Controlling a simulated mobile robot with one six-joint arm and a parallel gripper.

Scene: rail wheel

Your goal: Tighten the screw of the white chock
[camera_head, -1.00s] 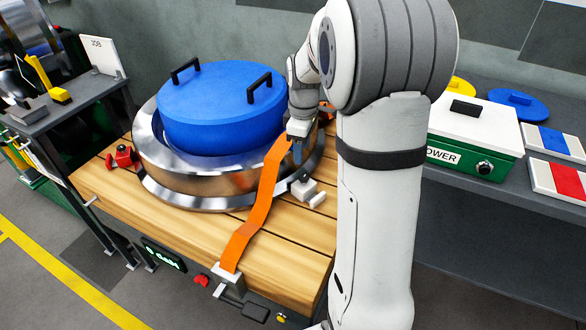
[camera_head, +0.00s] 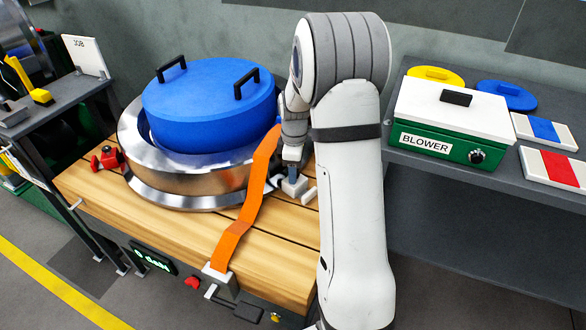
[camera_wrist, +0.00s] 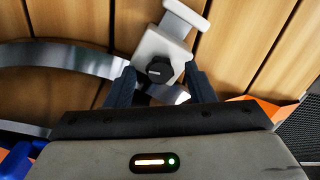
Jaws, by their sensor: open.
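The white chock (camera_head: 294,186) sits on the wooden table against the lower right rim of the steel wheel ring (camera_head: 212,184). In the wrist view the white chock (camera_wrist: 152,45) shows its dark hexagonal screw (camera_wrist: 159,69) on top and a pale T-shaped handle at its far end. My gripper (camera_wrist: 160,80) is open, with its two dark fingers on either side of the screw head. I cannot tell whether the fingers touch it. In the head view my gripper (camera_head: 292,170) is just above the chock, partly hidden by my arm.
A blue drum lid (camera_head: 208,100) with two black handles stands inside the ring. An orange strap (camera_head: 248,205) runs from the ring to a front clamp (camera_head: 222,282). A red chock (camera_head: 106,158) is at left. A BLOWER box (camera_head: 452,125) stands on the right shelf.

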